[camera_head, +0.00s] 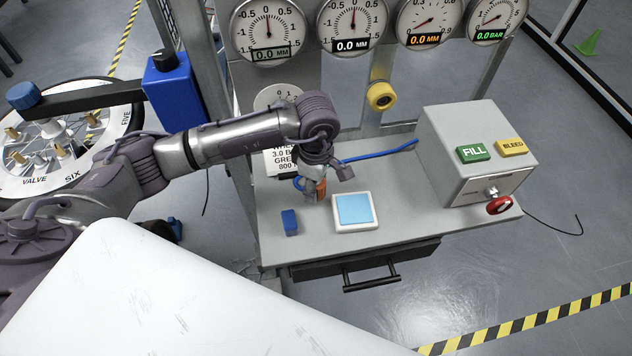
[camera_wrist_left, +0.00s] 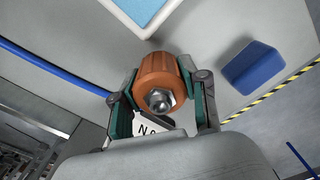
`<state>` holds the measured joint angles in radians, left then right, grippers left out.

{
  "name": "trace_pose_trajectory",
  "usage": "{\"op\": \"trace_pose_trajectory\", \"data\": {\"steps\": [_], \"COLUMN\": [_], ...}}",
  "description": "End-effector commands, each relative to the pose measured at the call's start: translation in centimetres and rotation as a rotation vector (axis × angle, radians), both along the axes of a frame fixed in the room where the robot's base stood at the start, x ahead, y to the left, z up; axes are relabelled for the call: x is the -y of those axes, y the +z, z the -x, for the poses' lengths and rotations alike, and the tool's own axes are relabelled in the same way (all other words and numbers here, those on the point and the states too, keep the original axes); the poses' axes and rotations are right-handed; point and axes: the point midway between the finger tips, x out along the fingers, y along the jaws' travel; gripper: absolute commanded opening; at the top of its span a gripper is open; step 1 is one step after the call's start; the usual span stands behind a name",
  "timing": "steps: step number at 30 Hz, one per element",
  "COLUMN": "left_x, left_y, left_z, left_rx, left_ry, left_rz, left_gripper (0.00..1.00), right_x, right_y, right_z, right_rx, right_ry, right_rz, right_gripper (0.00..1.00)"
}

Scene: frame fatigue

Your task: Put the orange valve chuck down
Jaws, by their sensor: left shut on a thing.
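The orange valve chuck (camera_wrist_left: 158,78) is between the fingers of my left gripper (camera_wrist_left: 160,100), with a metal nut at its near end. In the head view the left gripper (camera_head: 314,188) is low over the grey bench top, and a small part of the orange chuck (camera_head: 321,187) shows there. The gripper is shut on the chuck. I cannot tell whether the chuck touches the bench. A blue hose (camera_head: 375,153) runs along the bench behind the gripper and also shows in the wrist view (camera_wrist_left: 50,68). My right gripper does not show.
A blue block (camera_head: 289,222) and a white tray with a light blue pad (camera_head: 354,228) stand near the gripper. A grey box with FILL and BLEED buttons (camera_head: 478,160) is at the right. Gauges (camera_head: 352,22) hang behind. The bench (camera_head: 400,222) is bare right of the tray.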

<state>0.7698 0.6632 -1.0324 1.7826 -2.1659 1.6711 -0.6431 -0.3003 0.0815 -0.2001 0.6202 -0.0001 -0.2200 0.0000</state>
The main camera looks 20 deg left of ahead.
Motion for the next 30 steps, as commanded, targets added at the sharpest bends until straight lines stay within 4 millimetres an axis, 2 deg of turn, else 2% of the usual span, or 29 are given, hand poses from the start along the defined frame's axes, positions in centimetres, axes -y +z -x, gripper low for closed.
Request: {"op": "trace_pose_trajectory", "data": {"steps": [11, 12, 16, 25, 28, 30], "left_x": [0.0, 0.0, 0.0, 0.1, 0.1, 0.1], "left_y": [-0.6, -0.5, -0.5, -0.4, 0.2, 0.7], "left_z": [0.0, 0.0, 0.0, 0.0, 0.0, -0.1], "left_rx": [0.003, 0.002, 0.002, 0.002, 0.001, 0.004], "left_ry": [-0.001, -0.001, 0.0, 0.0, 0.0, -0.001], "left_rz": [0.001, 0.001, 0.001, 0.001, 0.001, 0.002], "left_gripper": [0.02, 0.47, 0.69, 0.69, 0.69, 0.69], "right_x": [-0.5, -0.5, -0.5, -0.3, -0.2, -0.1], "right_y": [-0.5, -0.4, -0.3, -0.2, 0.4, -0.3], "right_z": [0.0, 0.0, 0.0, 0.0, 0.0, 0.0], "right_rx": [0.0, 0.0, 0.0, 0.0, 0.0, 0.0], "right_ry": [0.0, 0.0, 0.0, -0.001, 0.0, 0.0], "right_rz": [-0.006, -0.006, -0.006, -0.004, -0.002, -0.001], "right_gripper": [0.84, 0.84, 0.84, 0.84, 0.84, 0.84]}}
